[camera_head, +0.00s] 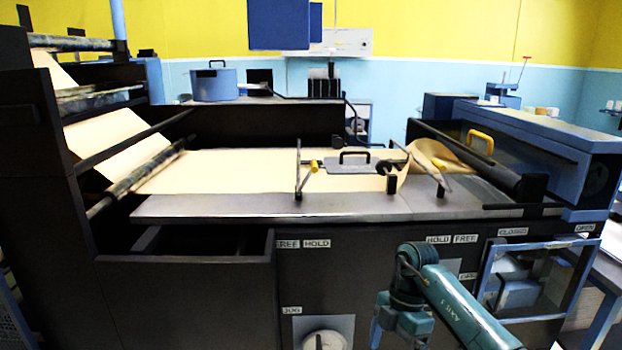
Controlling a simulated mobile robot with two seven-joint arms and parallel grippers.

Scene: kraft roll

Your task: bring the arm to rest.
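My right arm (455,300), teal and marked with an axis label, comes in from the lower right. Its wrist end (405,295) bends down in front of the machine's dark front panel, right of the round JOG dial (323,341). The fingertips are not clear at the bottom edge, and I cannot tell whether this gripper is open or holds anything. My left arm and gripper are not in view.
The kraft paper (225,170) runs from the left rollers across the machine bed to a curled end (428,152). A black-handled plate (350,162) lies on it between two upright levers. A glazed door (530,278) is at right.

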